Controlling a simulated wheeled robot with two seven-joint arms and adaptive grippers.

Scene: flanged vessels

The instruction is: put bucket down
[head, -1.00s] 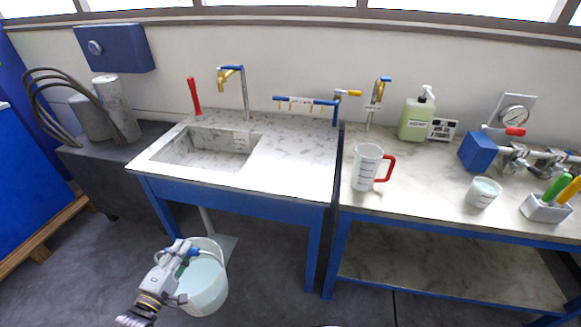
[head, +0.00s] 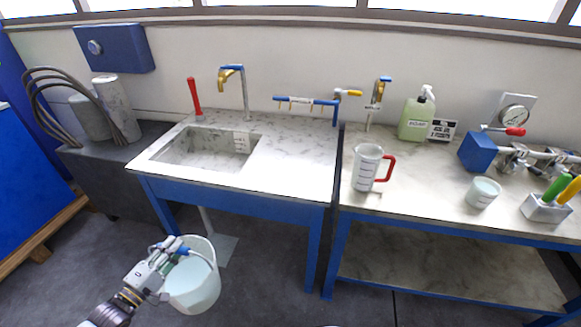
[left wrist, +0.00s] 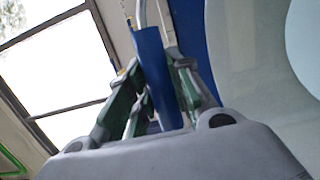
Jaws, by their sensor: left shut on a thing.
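The white bucket (head: 193,290) holds pale liquid and is upright in front of the sink table, low near the floor. I cannot tell whether its base touches the floor. My left gripper (head: 174,250) is at the bucket's upper left side, shut on the bucket's handle. In the left wrist view the fingers (left wrist: 157,88) close around the handle's blue grip (left wrist: 152,62), and the pale bucket wall (left wrist: 262,70) fills the right side. My right gripper is not in view.
The sink table (head: 240,203) with blue legs stands just behind the bucket. A marble-topped bench (head: 430,200) with a measuring jug (head: 366,168) is to the right. A grey plate (head: 222,250) lies on the floor behind the bucket. Dark floor (head: 262,285) is clear to the bucket's right.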

